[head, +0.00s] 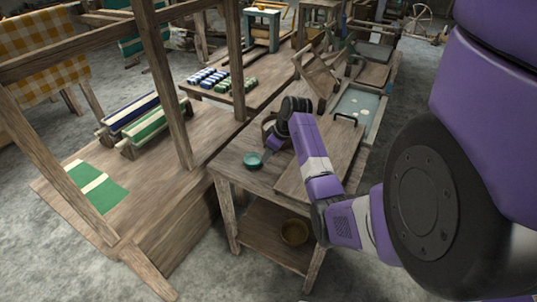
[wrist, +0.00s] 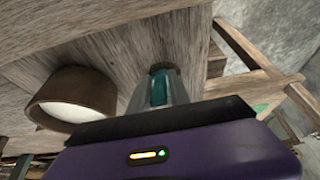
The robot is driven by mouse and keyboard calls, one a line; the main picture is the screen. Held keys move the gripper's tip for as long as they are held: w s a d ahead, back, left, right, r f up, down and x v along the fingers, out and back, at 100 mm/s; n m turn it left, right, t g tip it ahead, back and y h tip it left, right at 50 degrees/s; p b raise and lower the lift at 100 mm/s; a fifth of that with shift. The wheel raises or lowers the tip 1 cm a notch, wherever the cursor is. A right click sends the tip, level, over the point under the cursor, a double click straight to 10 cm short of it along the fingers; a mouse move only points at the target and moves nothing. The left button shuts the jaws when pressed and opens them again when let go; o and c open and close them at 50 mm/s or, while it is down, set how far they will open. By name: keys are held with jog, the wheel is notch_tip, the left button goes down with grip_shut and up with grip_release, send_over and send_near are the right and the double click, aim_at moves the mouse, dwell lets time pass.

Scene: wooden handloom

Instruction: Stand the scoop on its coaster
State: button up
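A small round teal thing, which I take to be the scoop (head: 253,159), is at the near left end of the wooden worktable. My gripper (head: 270,147) points down towards it from the upper right, close beside it. In the wrist view teal shows in the narrow gap between my two fingers (wrist: 160,90); the fingers hide the rest of it. I cannot tell whether they are clamped on it. I cannot make out a coaster in either view.
A round brown bowl with white contents (wrist: 75,98) stands close to my fingers on the worktable (head: 232,168). A basket (head: 294,232) sits on the lower shelf. The loom frame (head: 165,85) rises at left.

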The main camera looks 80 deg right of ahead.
jog(key=shift+o, duration=0.9)
jog(key=shift+r, duration=0.15)
jog(key=v, duration=1.2)
jog(key=shift+b, duration=0.45)
